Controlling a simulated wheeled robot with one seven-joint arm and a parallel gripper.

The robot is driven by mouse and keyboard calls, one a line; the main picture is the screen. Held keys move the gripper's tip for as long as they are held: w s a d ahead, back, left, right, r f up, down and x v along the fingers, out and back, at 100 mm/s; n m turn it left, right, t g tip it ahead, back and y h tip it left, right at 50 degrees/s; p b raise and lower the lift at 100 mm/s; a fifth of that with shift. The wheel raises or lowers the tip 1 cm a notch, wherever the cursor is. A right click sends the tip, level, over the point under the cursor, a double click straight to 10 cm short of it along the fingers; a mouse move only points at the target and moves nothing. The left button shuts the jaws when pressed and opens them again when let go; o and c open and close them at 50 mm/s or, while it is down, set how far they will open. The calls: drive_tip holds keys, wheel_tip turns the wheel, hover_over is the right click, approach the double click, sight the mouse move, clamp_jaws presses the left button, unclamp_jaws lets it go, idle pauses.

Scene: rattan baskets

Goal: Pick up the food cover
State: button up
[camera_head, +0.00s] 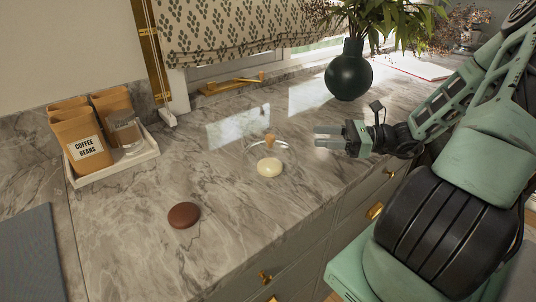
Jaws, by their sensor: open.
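The food cover (270,141) is a small clear dome with a light brown knob on top, on the marble counter at the middle of the head view. Its glass is faint, so its full outline is hard to see. A pale round bun (269,168) shows at its near side; I cannot tell whether it is under the glass or in front of it. My gripper (318,136) comes in from the right, with its fingers pointing left toward the cover. It is open and empty, a little to the right of the cover and apart from it.
A red-brown round item (184,215) lies nearer on the counter (130,240). A white tray (112,168) with coffee bags (79,146) and a glass stands at the left. A dark vase (348,75) with a plant stands behind my gripper. The counter left of the cover is clear.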

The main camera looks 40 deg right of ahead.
drive_tip(key=p, duration=0.1)
approach(270, 135)
drive_tip(key=x, duration=0.4)
drive_tip(key=shift+w+r, duration=0.1)
drive_tip(key=shift+w, duration=0.3)
drive_tip(key=shift+s+f+p+x, duration=0.1)
drive_tip(key=shift+f+p+x, duration=0.2)
drive_tip(key=shift+x, duration=1.05)
drive_tip(key=shift+s+f+p+x, duration=0.1)
drive_tip(key=shift+p+x, duration=0.3)
drive_tip(key=shift+x, duration=1)
drive_tip(key=shift+a, duration=0.2)
drive_tip(key=shift+r, duration=0.1)
clamp_jaws()
